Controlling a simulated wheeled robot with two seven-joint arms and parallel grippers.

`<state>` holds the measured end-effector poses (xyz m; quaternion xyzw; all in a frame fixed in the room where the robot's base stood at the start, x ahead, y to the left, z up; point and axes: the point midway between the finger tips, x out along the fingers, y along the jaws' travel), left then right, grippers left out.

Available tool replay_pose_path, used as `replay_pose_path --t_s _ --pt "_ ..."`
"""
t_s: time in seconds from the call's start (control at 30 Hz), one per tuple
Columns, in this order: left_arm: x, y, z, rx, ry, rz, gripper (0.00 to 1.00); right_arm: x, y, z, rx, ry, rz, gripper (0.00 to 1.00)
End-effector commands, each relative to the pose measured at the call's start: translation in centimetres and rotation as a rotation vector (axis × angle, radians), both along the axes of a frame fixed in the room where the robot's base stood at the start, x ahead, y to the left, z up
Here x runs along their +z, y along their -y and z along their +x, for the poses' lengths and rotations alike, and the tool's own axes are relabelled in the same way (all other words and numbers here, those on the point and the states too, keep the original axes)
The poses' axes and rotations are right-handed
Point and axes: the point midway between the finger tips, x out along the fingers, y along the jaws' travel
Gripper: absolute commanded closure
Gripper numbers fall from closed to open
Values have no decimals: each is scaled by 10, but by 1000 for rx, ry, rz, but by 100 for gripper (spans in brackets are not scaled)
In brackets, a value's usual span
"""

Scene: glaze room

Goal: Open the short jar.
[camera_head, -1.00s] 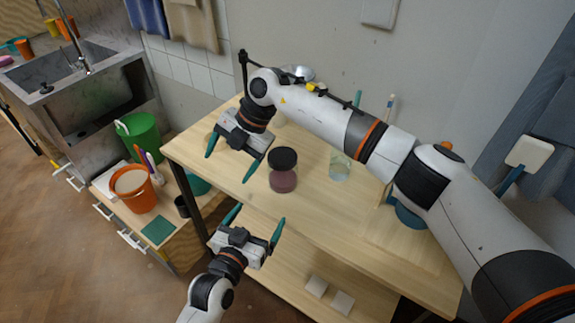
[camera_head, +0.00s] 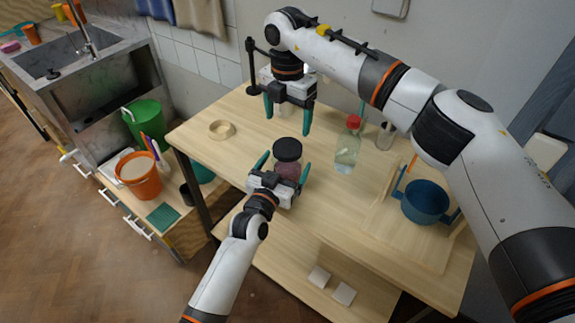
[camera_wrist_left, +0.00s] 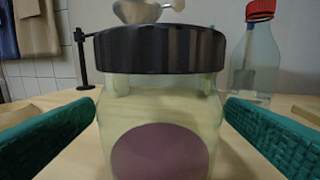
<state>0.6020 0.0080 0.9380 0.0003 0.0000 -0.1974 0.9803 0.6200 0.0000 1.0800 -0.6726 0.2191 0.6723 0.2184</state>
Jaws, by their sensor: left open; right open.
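The short jar (camera_head: 290,169) is clear with mauve contents and stands on the wooden table. Its wide black lid (camera_head: 288,149) is on, and the jar fills the middle of the left wrist view (camera_wrist_left: 160,125). My left gripper (camera_head: 283,166) is open, its teal fingers on either side of the jar body, below the lid. In the left wrist view gaps show between both fingers and the glass. My right gripper (camera_head: 288,114) is open and empty, pointing down above and behind the jar, apart from the lid.
A clear bottle with a red cap (camera_head: 347,145) stands right of the jar. A blue pot (camera_head: 425,202) sits at the right on a board. Table in front of the bottle is clear.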

Motion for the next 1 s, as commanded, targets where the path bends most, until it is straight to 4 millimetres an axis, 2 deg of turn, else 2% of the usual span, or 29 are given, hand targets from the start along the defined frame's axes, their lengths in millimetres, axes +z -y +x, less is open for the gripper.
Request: replay_pose_path --t_s 0.2,0.47,0.57,1.0 --pt "0 6 14 0 1 0 5 0 0 0 1 -1 1 16" --pt "0 6 15 0 1 0 5 0 0 0 1 0 1 16" --pt "0 6 15 0 0 0 18 0 0 0 1 0 1 16" --pt "0 6 14 0 0 0 90 0 -1 0 -17 0 1 16"
